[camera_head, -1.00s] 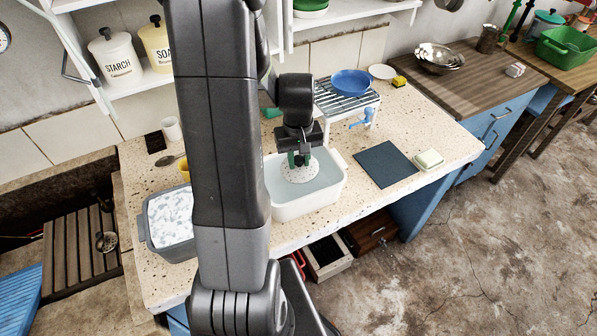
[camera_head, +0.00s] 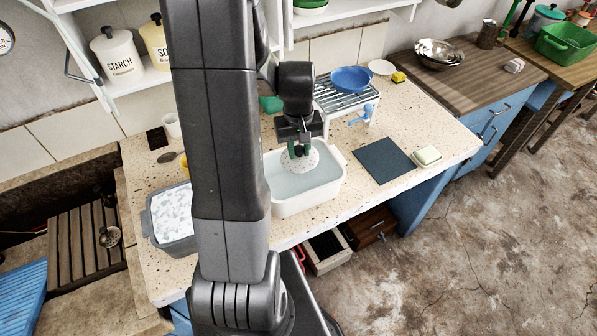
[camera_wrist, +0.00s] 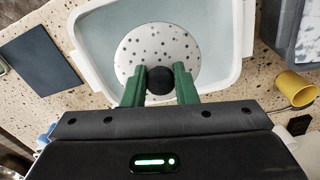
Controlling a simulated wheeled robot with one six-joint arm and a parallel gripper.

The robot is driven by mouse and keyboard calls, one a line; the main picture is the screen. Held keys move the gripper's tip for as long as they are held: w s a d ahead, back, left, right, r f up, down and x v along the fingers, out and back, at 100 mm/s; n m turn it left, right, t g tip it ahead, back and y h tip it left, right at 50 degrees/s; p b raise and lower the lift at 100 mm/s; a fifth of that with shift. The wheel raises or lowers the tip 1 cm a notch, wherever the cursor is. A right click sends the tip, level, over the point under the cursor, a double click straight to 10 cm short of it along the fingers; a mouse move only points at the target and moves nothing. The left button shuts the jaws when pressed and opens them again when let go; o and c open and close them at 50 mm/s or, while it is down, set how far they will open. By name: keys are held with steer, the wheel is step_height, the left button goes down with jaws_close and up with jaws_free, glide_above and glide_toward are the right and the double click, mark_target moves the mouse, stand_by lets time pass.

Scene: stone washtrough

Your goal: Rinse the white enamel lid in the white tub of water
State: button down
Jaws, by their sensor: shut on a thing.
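The white enamel lid (camera_head: 302,161) has dark specks on it and, in the wrist view (camera_wrist: 150,45), a round black knob (camera_wrist: 160,86). My gripper (camera_head: 299,150) is shut on the knob, with a green finger on each side of it in the wrist view (camera_wrist: 159,80). The lid is over the inside of the white tub (camera_head: 309,203), towards its back, and looks tilted. The tub holds clear, pale water (camera_head: 290,183). I cannot tell whether the lid's lower edge touches the water.
A grey basin of white suds (camera_head: 170,216) stands left of the tub, partly behind my arm. A dark mat (camera_head: 384,160) and a soap dish (camera_head: 427,156) lie to the right. A wire rack (camera_head: 345,97) with a blue bowl (camera_head: 351,79) stands behind.

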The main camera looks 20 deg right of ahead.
mark_target(299, 149)
steer(key=shift+r, duration=0.1)
steer(key=shift+r+p, duration=1.5)
steer(key=shift+r, duration=0.45)
